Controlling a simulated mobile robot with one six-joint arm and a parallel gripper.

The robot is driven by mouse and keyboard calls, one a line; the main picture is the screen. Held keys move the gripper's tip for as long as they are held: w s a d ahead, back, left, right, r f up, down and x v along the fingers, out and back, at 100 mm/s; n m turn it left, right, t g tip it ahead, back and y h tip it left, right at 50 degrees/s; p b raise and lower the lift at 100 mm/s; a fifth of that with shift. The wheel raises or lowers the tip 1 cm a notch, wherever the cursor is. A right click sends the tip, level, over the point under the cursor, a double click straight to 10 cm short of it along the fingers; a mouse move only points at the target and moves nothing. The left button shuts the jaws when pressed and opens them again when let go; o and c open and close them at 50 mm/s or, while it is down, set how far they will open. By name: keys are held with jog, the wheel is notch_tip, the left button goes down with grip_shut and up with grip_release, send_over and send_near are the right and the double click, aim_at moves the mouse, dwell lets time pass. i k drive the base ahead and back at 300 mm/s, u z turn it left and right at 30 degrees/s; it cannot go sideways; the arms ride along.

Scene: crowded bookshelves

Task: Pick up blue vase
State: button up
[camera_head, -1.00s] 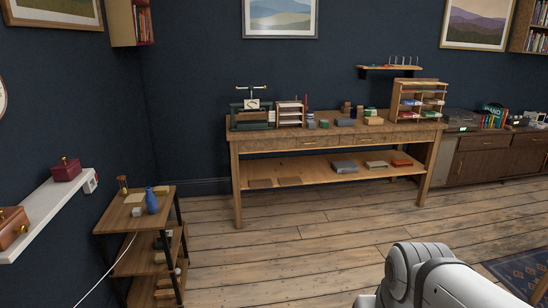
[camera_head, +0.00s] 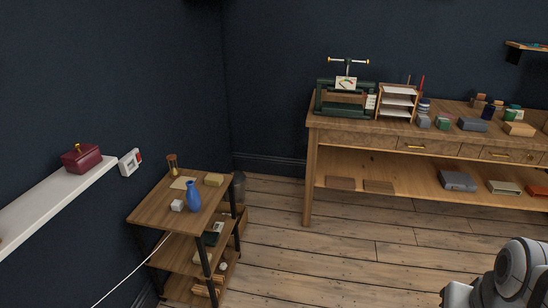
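The blue vase (camera_head: 193,196) stands upright on the top of a small wooden shelf unit (camera_head: 150,212) at the lower left. A small white cube (camera_head: 177,205) sits just left of it, and an hourglass (camera_head: 172,164), a paper sheet (camera_head: 182,183) and a tan block (camera_head: 213,180) lie behind it. Part of my arm shows at the lower right, well away from the vase. My gripper itself is out of view.
A white wall shelf (camera_head: 60,199) with a dark red box (camera_head: 81,158) is at the left. A white cable hangs in front of the small unit. A long workbench (camera_head: 330,134) with a press (camera_head: 345,95) stands at the right. The wooden floor (camera_head: 340,260) between is clear.

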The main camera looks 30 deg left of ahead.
aim_at(193, 196)
jog(key=i, duration=0.5)
jog(key=u, duration=3)
jog(key=i, duration=1.85)
jog(key=z, duration=2.25)
jog(key=i, duration=0.5)
jog(key=u, duration=0.15)
